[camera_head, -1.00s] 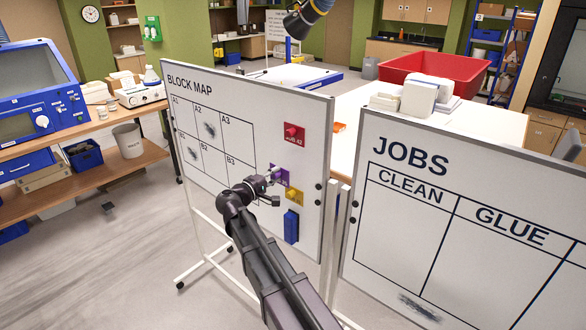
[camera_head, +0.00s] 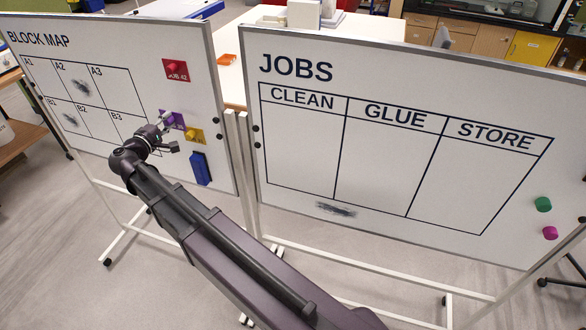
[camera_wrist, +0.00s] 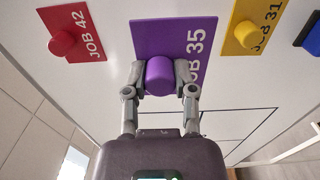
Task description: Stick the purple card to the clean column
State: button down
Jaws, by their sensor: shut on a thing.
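The purple card (camera_wrist: 205,35), marked JOB 35, lies against the BLOCK MAP board (camera_head: 147,48); whether it still touches the board I cannot tell. My gripper (camera_wrist: 160,88) is shut on the card's purple knob (camera_wrist: 160,75). In the head view the purple card (camera_head: 178,119) shows beside my gripper (camera_head: 163,130), partly hidden by it. The CLEAN column (camera_head: 301,147) is the left column of the JOBS board (camera_head: 400,60) and holds no card. A dark smudge (camera_head: 336,209) lies below it.
On the BLOCK MAP board are a red JOB 42 card (camera_head: 176,70), a yellow JOB 31 card (camera_head: 193,136) and a blue block (camera_head: 200,168). Green (camera_head: 543,204) and magenta (camera_head: 550,233) knobs sit at the right of the JOBS board. A narrow gap separates the boards.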

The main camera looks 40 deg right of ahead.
aim_at(175, 127)
jog(key=shift+f+b, duration=1.55)
jog(key=shift+f, duration=0.35)
jog(key=shift+a, duration=0.1)
